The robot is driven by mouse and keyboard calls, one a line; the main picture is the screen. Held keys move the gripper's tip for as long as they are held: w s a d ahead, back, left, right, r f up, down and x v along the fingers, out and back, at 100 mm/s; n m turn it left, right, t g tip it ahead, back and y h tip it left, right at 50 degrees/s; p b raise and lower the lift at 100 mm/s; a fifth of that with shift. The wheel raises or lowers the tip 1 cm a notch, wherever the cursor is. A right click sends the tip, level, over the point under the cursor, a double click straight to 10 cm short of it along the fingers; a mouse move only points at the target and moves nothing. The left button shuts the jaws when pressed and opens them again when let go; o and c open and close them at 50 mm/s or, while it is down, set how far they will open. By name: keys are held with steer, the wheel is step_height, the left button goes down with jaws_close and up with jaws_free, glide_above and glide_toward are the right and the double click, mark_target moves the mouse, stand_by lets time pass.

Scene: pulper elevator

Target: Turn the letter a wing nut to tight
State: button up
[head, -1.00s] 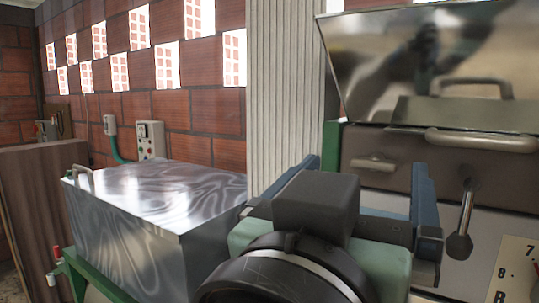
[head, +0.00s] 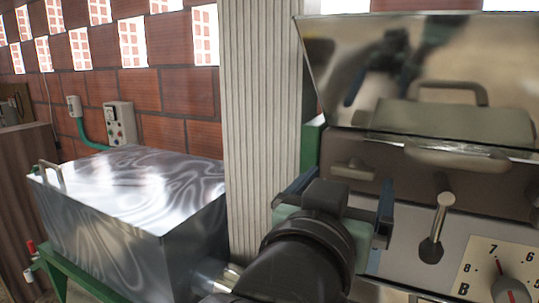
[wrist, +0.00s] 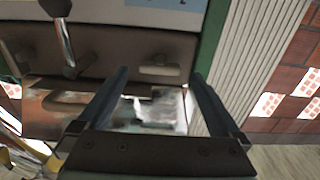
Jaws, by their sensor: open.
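A small wing-shaped metal knob (head: 352,170), which may be the wing nut, sits on the dark brown panel of the machine; I see no letter A beside it. In the wrist view, turned about, the same knob (wrist: 160,70) shows between the tips of my two blue fingers. My gripper (head: 350,180) is open and empty, just in front of and below the knob in the head view. The fingers are apart from each other, and I cannot tell how far the knob is from them.
A lever with a ball end (head: 436,225) hangs right of my gripper. A dial plate marked B (head: 478,262) is at the lower right. A shiny raised lid (head: 335,75) with handles is above. A metal box (head: 125,195) stands at left, beside a ribbed pillar (head: 262,110).

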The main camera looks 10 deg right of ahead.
mark_target(351, 175)
steer(key=shift+p+x, duration=0.45)
steer(key=shift+x, duration=1.25)
steer(key=c, duration=1.3)
